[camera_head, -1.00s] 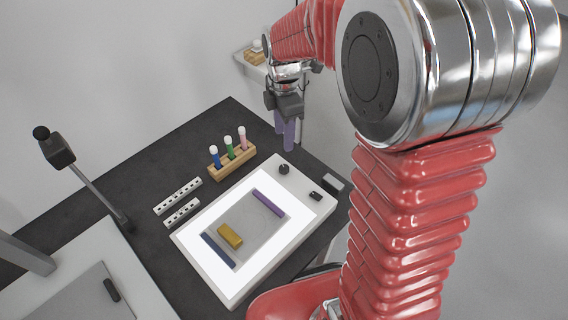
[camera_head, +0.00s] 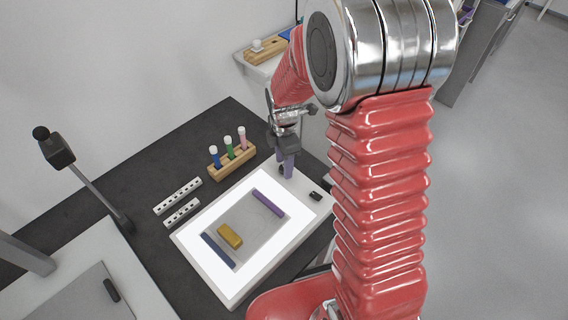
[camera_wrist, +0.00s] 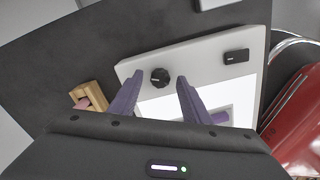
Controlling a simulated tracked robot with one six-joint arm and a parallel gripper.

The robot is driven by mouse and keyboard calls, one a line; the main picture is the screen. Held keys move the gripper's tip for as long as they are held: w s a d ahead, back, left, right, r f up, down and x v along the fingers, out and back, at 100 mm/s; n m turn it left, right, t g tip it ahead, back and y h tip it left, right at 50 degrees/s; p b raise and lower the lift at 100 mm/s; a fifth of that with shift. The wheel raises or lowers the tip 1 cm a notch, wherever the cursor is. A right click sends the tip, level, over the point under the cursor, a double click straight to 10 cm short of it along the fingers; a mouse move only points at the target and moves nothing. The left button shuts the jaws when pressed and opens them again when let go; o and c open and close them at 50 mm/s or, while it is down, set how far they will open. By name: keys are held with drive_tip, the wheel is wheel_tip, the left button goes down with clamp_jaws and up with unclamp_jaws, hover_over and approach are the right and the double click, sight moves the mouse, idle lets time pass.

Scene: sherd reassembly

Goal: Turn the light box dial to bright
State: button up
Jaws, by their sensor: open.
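The light box (camera_head: 225,290) lies on the dark table with its panel lit white. Its dial (camera_wrist: 160,77) is a round black knob on the white border, seen in the wrist view just beyond and between my fingertips. In the head view my gripper (camera_head: 286,172) is over the dial's corner of the box and mostly hides the dial. My gripper also shows in the wrist view (camera_wrist: 159,80), its two purple fingers apart with nothing between them. I cannot tell how high the fingertips are above the dial.
A black rocker switch (camera_wrist: 236,56) sits on the same border, right of the dial. A wooden rack (camera_head: 233,160) with several capped tubes stands behind the box. Purple (camera_head: 268,203), yellow (camera_head: 230,236) and blue (camera_head: 218,250) pieces lie on the panel. A lamp post (camera_head: 95,190) stands left.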

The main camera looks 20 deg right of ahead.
drive_tip(key=shift+f, duration=0.4)
drive_tip(key=c, duration=1)
drive_tip(key=shift+c, duration=0.2)
